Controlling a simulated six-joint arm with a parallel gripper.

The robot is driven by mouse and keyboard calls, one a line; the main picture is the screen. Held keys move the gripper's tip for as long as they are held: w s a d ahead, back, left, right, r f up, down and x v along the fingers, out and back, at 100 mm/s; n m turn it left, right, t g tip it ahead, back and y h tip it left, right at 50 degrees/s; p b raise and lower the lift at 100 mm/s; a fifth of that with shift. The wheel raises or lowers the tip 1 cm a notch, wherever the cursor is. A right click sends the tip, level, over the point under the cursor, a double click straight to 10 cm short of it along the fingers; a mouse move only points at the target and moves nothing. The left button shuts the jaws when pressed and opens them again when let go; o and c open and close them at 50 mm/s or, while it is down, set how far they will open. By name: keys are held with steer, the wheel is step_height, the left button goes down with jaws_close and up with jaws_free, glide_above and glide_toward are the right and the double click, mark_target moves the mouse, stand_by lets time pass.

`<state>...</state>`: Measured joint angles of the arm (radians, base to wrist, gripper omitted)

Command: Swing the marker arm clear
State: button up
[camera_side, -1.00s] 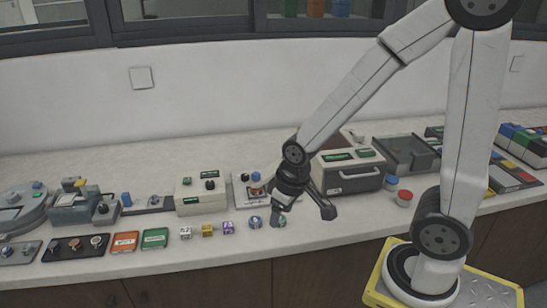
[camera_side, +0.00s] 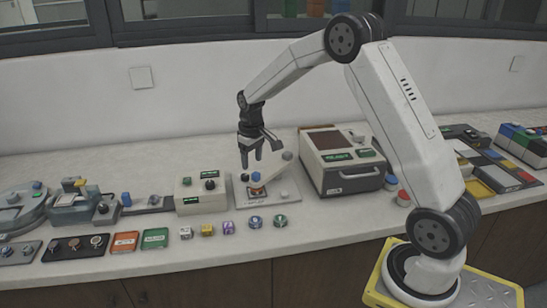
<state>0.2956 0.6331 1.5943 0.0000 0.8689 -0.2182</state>
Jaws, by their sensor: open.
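The marker station is a pale plate (camera_side: 286,194) near the middle of the counter. On it stands a small post with an orange and blue part (camera_side: 256,180). A pale bar (camera_side: 271,176), which looks like the marker arm, reaches from near this post toward the back right. My gripper (camera_side: 251,165) points down above the left back of the station, fingers apart and empty. It appears clear of the bar, but the exact gap cannot be told. A dark knob sits at the plate's left, partly close behind the fingers.
A beige press box with a dark top (camera_side: 335,142) stands close right of the station. A cream control box (camera_side: 201,193) is on the left. Several small pucks and dice lie along the front, including a green-marked puck (camera_side: 280,221).

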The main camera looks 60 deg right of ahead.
glide_above(256, 173)
steer(key=shift+f+g, duration=0.3)
steer(key=shift+f, duration=0.3)
steer(key=shift+f, duration=3.9)
jaws_close()
